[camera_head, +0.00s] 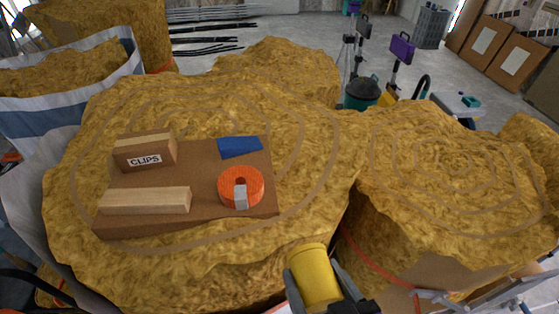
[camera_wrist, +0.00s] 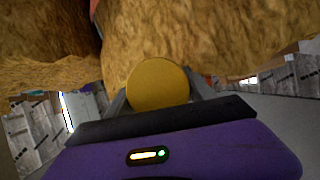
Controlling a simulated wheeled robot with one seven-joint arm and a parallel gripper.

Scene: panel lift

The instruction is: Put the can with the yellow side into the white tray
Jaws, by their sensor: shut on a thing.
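The can with the yellow side (camera_head: 315,275) is held between the fingers of my gripper (camera_head: 318,283), at the bottom middle of the head view. It is slightly tilted there, in front of the golden mounds. In the wrist view the round yellow end of the can (camera_wrist: 158,84) faces the camera, between the two dark fingers of my gripper (camera_wrist: 158,100). My gripper is shut on the can. I cannot make out the white tray for certain in either view.
A brown board (camera_head: 200,222) lies on the large golden mound (camera_head: 310,150). It bears a CLIPS box (camera_head: 145,152), a wooden block (camera_head: 145,201), an orange ring-shaped roll (camera_head: 226,186) and a blue piece (camera_head: 240,147). Another mound (camera_head: 450,180) is at right.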

